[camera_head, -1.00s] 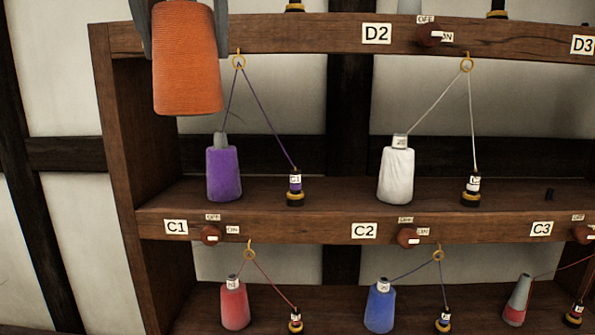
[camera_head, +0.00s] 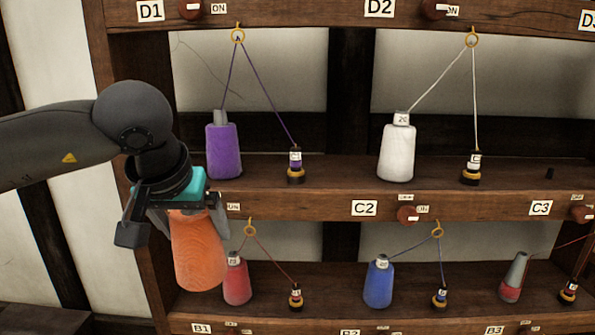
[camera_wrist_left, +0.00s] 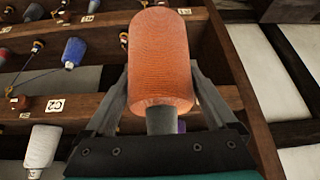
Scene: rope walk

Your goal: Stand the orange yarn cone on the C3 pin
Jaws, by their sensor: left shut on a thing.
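The orange yarn cone (camera_head: 199,252) hangs in my left gripper (camera_head: 195,217), in front of the left end of the shelf, wide end down and slightly tilted. In the left wrist view my left gripper (camera_wrist_left: 165,98) is shut around the orange cone (camera_wrist_left: 160,62), its grey tip toward the wrist. A small dark bare pin (camera_head: 549,173) stands on the shelf board above the C3 label (camera_head: 540,208), far to the right of the cone. My right gripper is not in view.
On the C shelf a purple cone (camera_head: 223,150) and a white cone (camera_head: 397,152) stand with threads running up through rings to small bobbins. Space around the C3 pin looks clear.

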